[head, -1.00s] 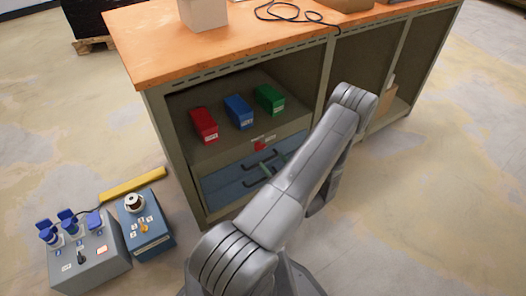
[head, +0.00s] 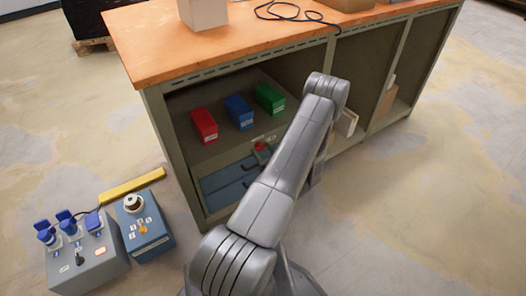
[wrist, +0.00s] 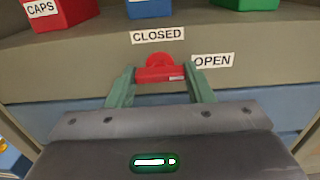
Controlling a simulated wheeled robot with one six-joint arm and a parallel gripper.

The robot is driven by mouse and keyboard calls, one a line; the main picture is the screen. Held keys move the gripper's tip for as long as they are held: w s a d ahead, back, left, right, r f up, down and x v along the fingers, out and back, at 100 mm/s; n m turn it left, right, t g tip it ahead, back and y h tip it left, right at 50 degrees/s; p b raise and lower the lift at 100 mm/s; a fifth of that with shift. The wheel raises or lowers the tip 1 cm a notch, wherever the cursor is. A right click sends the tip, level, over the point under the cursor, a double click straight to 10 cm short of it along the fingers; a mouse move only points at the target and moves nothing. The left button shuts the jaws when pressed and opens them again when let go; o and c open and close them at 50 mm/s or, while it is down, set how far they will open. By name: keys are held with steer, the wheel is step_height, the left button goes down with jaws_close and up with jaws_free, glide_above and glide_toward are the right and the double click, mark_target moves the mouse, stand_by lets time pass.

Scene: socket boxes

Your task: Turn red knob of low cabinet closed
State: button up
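The red knob (wrist: 160,66) is on the front strip of the low cabinet (wrist: 60,88), in the middle of the wrist view. Its bar lies about level. A CLOSED label (wrist: 158,35) is above it and an OPEN label (wrist: 212,61) to its right. My gripper (wrist: 160,76) has its two green fingers apart, one at each end of the bar; I cannot tell whether they touch it. In the head view the knob (head: 261,146) shows small beside my forearm, which hides most of the gripper.
Red (head: 204,125), blue (head: 239,112) and green (head: 270,98) boxes sit on the shelf just above the knob. Blue drawers (head: 222,186) are below. Two socket boxes, grey (head: 88,262) and blue (head: 146,232), stand on the floor at left. The floor at right is clear.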

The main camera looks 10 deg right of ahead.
steer(key=shift+c, duration=1.1)
steer(key=shift+f+n+b, duration=0.1)
steer(key=shift+n+b, duration=0.2)
steer(key=shift+b, duration=0.1)
steer(key=n+b, duration=0.2)
steer(key=b, duration=0.1)
steer(key=shift+f+n, duration=0.15)
steer(key=shift+n, duration=0.25)
steer(key=n+b, duration=0.6)
steer(key=b, duration=0.1)
steer(key=n+b, duration=0.2)
steer(key=n, duration=0.1)
steer(key=shift+n, duration=0.4)
steer(key=n, duration=0.4)
steer(key=shift+r+n, duration=0.2)
steer(key=shift+n, duration=0.1)
